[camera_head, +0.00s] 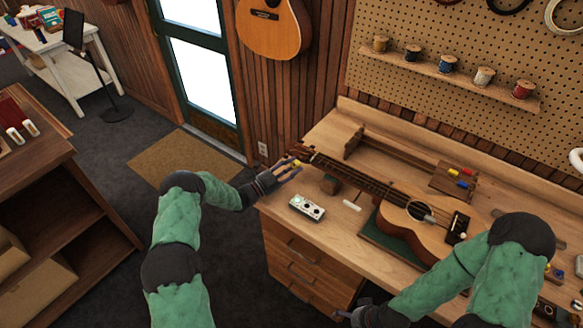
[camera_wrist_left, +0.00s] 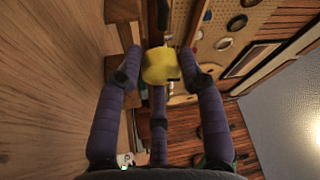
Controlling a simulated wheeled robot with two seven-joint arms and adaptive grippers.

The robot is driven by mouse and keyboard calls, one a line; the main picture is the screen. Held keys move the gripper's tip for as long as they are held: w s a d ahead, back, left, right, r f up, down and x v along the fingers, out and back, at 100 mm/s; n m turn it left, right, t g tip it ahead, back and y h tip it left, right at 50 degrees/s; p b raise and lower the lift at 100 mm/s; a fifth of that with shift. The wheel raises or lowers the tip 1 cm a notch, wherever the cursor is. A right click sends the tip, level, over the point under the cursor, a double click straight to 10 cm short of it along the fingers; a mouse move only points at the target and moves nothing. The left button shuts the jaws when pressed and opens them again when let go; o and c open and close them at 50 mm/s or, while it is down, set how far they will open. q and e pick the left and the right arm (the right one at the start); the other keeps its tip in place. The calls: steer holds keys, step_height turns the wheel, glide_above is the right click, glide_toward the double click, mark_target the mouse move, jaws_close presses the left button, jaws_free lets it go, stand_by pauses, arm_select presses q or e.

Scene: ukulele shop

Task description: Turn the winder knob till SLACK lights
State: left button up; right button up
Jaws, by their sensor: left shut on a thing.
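The yellow winder knob (camera_head: 297,162) is at the headstock end of the ukulele (camera_head: 411,216), which lies on the workbench. My left gripper (camera_head: 291,170) is shut on this knob; the wrist view shows the yellow piece (camera_wrist_left: 160,65) between the fingertips (camera_wrist_left: 161,74). A small white box (camera_head: 307,207) with round lamps stands on the bench in front of the neck. Its left lamp looks greenish; the labels are too small to read. My right gripper (camera_head: 344,314) is low at the bench's front edge, mostly dark, and its fingers are not clear.
The workbench (camera_head: 335,222) has a small white piece (camera_head: 352,205) beside the box and a wooden tray (camera_head: 457,179) with coloured items behind the neck. A spool shelf (camera_head: 455,75) hangs on the pegboard. Open floor lies left of the bench.

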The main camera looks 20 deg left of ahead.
arm_select(q)
steer(key=o, duration=1.1)
steer(key=shift+s+d, duration=0.15)
steer(key=shift+d, duration=0.2)
steer(key=shift+a, duration=0.25)
steer(key=shift+s+a, duration=0.1)
steer(key=shift+a, duration=0.05)
steer(key=v, duration=1.1)
steer(key=shift+s+f, duration=0.1)
steer(key=shift+s, duration=0.1)
steer(key=shift+a, duration=0.1)
